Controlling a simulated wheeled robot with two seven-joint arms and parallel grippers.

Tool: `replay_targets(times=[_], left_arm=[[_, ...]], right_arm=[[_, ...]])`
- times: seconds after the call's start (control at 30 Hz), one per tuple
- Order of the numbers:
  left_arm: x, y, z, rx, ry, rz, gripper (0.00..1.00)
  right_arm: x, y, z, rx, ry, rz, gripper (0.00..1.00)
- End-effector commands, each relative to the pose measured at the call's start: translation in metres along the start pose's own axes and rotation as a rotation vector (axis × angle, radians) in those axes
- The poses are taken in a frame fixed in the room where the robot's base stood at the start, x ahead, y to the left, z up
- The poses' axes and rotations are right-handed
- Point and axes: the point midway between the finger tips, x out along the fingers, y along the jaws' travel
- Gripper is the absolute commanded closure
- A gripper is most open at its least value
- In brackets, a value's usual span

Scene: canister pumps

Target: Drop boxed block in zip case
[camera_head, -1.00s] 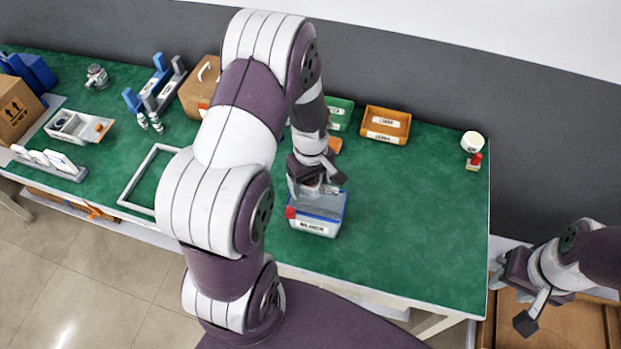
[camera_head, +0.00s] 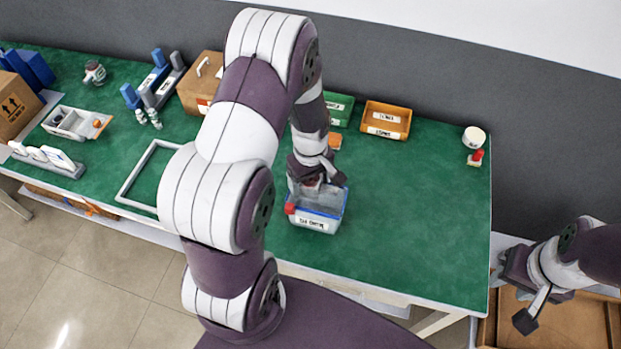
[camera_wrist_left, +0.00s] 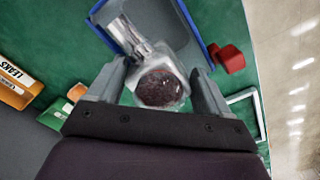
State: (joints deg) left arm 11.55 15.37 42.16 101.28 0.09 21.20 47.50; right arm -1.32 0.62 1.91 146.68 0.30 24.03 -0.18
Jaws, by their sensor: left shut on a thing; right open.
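My left gripper (camera_head: 318,180) is over the blue-rimmed, clear-walled case (camera_head: 312,224) with a white label, near the table's front edge. In the left wrist view the gripper (camera_wrist_left: 160,75) is shut on a silvery-grey piece (camera_wrist_left: 158,58) with a round dark brown face, between its fingers. The case's blue rim (camera_wrist_left: 196,32) lies just beyond it. A red piece (camera_head: 290,208) is at the case's left side and also shows in the left wrist view (camera_wrist_left: 231,59). I cannot make out a boxed block by look. My right gripper (camera_head: 515,293) is open and empty at the lower right.
An orange tray (camera_head: 386,121) and a green tray (camera_head: 340,108) stand at the back. A white frame (camera_head: 135,180) lies left of my arm. A white cup (camera_head: 474,137) and red-topped stamp (camera_head: 476,157) are at the right. The green table right of the case is clear.

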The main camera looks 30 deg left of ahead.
Motion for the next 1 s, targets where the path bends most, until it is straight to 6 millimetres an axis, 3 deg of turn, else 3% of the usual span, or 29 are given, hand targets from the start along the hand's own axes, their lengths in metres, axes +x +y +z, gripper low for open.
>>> replay_targets(times=[0.37, 1.0], left_arm=[[0.000, 0.000, 0.000, 0.000, 0.001, 0.001, 0.66], [0.019, -0.002, 0.002, 0.000, -0.005, -0.005, 0.66]], right_arm=[[0.000, 0.000, 0.000, 0.000, 0.000, 0.000, 0.57], [0.011, 0.000, 0.001, 0.000, 0.000, 0.000, 0.57]])
